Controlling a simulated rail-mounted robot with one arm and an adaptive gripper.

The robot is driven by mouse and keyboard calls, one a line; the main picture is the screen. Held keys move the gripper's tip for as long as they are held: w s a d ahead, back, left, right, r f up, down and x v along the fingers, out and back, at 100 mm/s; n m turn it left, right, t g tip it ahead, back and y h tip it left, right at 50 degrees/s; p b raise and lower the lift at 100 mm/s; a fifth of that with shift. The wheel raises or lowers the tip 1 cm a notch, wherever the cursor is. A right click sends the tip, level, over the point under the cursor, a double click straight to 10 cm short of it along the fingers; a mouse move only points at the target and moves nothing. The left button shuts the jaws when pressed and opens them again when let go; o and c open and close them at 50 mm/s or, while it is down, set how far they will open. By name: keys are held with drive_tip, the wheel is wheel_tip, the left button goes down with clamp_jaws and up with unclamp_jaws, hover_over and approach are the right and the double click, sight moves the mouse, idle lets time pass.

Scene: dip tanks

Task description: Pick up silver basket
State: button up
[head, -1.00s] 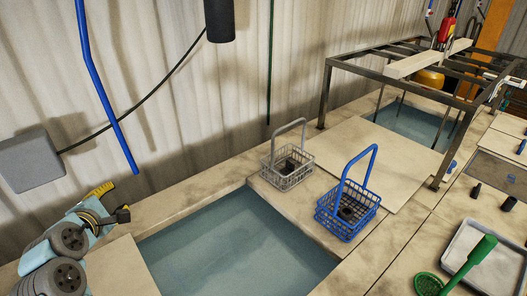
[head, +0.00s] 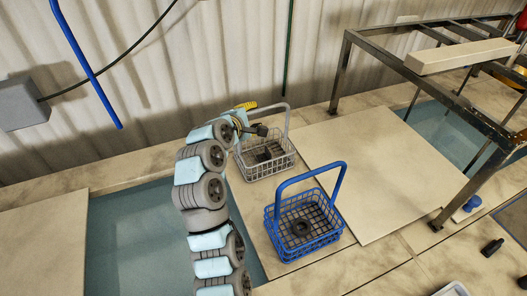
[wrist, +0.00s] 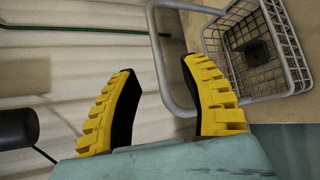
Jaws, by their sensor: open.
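The silver basket (head: 268,165) is a grey wire basket with an upright loop handle, standing on the ledge beside the tank, with a dark object inside. My gripper (head: 256,118) is at the left of its handle in the head view, and part of the handle is hidden behind it. In the wrist view, my gripper (wrist: 158,90) has its yellow, black-lined fingers spread with nothing held. There the basket (wrist: 250,50) is at the upper right, and its handle (wrist: 163,60) passes between the fingers' directions, beyond the tips; contact cannot be told.
A blue basket (head: 300,228) with a raised handle stands close to the right of the silver one. A water tank (head: 130,240) lies below my arm. A flat cover (head: 375,170) and a metal frame (head: 345,70) are to the right. A corrugated wall rises behind.

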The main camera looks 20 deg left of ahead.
sight(265, 109)
drive_tip(key=shift+r+p+x, duration=0.2)
drive_tip(key=shift+p+x, duration=0.7)
drive_tip(key=shift+x, duration=2.65)
drive_tip(key=shift+p+x, duration=0.35)
drive_tip(key=shift+x, duration=1.35)
drive_tip(key=shift+a+r, duration=0.1)
drive_tip(key=shift+a, duration=0.05)
clamp_jaws()
